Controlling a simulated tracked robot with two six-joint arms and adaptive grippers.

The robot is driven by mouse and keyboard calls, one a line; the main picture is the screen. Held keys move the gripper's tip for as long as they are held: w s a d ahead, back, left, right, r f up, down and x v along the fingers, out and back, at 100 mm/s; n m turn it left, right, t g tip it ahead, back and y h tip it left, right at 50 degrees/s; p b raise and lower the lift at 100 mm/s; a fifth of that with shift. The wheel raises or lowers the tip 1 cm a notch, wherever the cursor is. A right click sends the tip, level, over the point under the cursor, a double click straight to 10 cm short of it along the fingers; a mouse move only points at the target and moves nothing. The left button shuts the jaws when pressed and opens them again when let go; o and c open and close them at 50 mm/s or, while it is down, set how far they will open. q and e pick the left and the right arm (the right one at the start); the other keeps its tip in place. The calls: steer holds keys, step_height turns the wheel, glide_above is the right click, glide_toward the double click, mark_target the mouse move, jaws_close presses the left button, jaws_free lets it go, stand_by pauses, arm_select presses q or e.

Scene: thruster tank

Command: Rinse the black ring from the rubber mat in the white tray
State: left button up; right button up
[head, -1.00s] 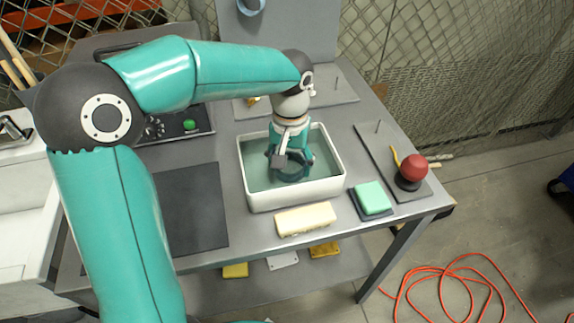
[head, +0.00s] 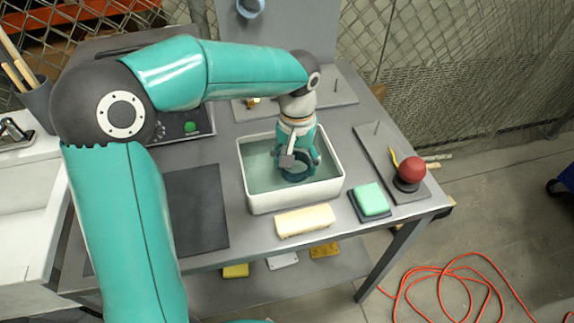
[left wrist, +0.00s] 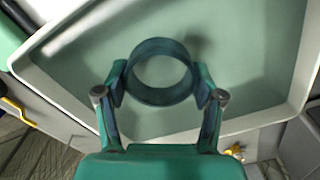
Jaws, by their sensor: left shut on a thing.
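The white tray (head: 256,203) stands on the grey table and holds greenish liquid. My left gripper (head: 296,166) reaches down into it and is shut on the black ring (head: 295,175). In the left wrist view the ring (left wrist: 161,96) looks dark blue-green and sits between the two fingertips of my left gripper (left wrist: 162,84), with the tray floor visible through it. The ring seems to be in the liquid; its exact depth is unclear. The rubber mat (head: 196,209) appears as a dark flat square left of the tray, with nothing on it. My right gripper is not in view.
A cream sponge block (head: 305,220) lies before the tray. A mint-green block on a dark pad (head: 371,199) and a red ball on a black base (head: 410,172) stand to the right. A white sink (head: 25,200) is at left. An orange cable lies on the floor.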

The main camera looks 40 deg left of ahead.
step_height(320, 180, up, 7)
steer(key=p, duration=0.6)
steer(key=shift+p, duration=0.3)
stand_by(1.1)
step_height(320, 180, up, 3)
steer(key=p, duration=0.3)
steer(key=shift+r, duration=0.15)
